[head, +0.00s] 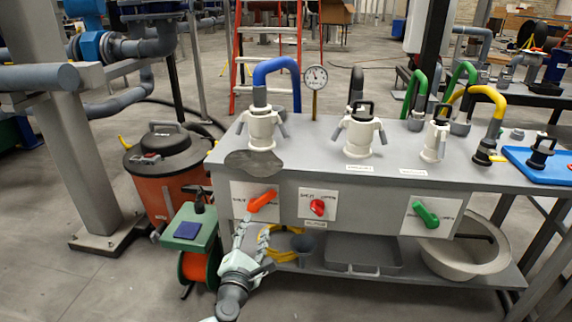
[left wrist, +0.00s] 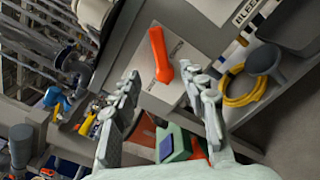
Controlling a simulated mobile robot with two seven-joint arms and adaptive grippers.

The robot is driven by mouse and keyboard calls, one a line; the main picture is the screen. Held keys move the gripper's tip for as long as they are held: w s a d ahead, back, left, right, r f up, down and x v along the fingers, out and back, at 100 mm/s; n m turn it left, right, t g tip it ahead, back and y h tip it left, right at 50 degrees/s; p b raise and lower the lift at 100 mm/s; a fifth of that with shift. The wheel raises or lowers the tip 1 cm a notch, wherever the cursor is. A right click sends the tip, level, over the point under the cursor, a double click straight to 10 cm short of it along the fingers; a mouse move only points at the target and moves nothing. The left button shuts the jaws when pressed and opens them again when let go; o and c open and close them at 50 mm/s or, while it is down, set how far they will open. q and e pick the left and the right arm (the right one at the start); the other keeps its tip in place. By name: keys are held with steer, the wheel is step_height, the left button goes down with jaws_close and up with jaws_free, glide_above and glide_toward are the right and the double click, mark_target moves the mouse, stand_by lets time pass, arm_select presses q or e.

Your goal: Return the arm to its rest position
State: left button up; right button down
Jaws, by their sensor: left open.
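My left gripper (head: 253,232) is open, its two pale fingers pointing up at the front of the bench. An orange valve handle (head: 262,201) on a white plate sits just beyond the fingertips. In the left wrist view, the spread fingers of the left gripper (left wrist: 160,80) stand either side of the lower end of the orange handle (left wrist: 160,55). Nothing is gripped, and I cannot tell how deep the gap to the handle is. My right gripper is not in view.
The grey bench (head: 310,172) carries white couplings, hoses and a gauge (head: 316,77). A red knob (head: 317,207) and a green handle (head: 425,214) are on its front. An orange vacuum (head: 165,170) and a green hose reel (head: 190,235) stand left. A basin (head: 470,250) is on the lower shelf.

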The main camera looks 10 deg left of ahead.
arm_select(q)
steer(key=s+a+f+n+g+y, duration=0.3)
steer(key=s+a+f+n+g, duration=0.25)
steer(key=n, duration=0.65)
steer(key=s+a+f+n+g+y, duration=0.2)
steer(key=s+a+f+n, duration=0.5)
steer(key=n, duration=0.5)
steer(key=s+f+n+g+h, duration=0.1)
steer(key=s+f+n+g, duration=0.2)
steer(key=s+n, duration=0.7)
steer(key=s+f+n+g+h, duration=0.1)
steer(key=s+f+n+g, duration=0.2)
steer(key=s+n, duration=0.6)
steer(key=shift+s+d+n+g+h, duration=0.35)
steer(key=shift+s+g, duration=0.3)
steer(key=shift+s, duration=0.5)
steer(key=shift+a+f, duration=0.1)
